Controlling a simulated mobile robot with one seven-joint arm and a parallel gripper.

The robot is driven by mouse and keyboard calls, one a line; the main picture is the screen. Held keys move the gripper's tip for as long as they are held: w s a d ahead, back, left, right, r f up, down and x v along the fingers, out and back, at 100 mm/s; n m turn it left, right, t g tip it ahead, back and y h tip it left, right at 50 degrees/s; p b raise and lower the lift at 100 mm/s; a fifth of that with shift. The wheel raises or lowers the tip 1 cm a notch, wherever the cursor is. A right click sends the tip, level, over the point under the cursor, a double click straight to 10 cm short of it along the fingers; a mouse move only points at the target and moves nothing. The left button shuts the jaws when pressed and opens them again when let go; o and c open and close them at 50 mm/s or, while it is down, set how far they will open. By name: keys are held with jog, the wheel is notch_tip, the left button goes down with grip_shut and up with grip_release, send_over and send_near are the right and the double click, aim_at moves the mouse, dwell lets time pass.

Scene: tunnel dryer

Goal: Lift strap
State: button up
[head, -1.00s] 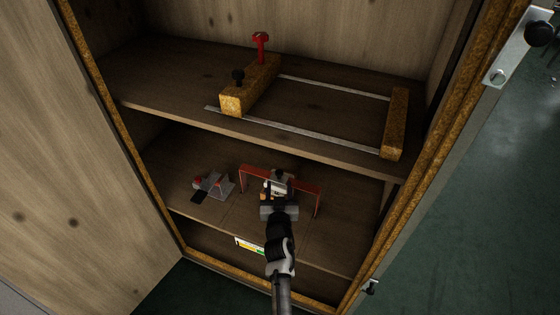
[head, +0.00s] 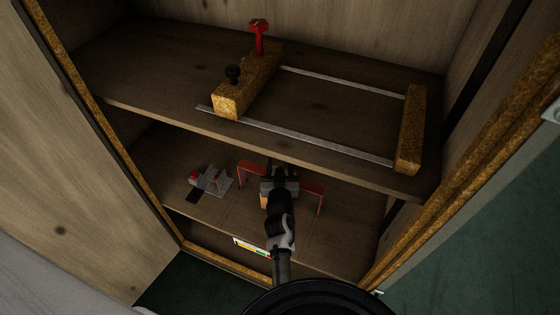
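A red strap (head: 308,187), bent like a low arch with a leg down at each end, stands on the lower shelf of the cabinet. My gripper (head: 279,172) reaches in from the front and is at the middle of the strap's top bar. It hides that part of the strap. My wrist covers the fingertips, so I cannot see whether they touch the strap or are closed on it. A small tan block (head: 264,201) shows just left of my gripper, partly hidden.
A grey clamp-like device with a red knob (head: 211,181) sits left of the strap. On the upper shelf (head: 150,80) lies a frame of wooden blocks (head: 410,135) and metal rails, with a red handle (head: 259,32). The upper shelf overhangs the strap. Cabinet side walls bound both sides.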

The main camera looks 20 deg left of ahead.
jog(key=shift+c, duration=0.4)
grip_shut()
jog(key=shift+r, duration=0.1)
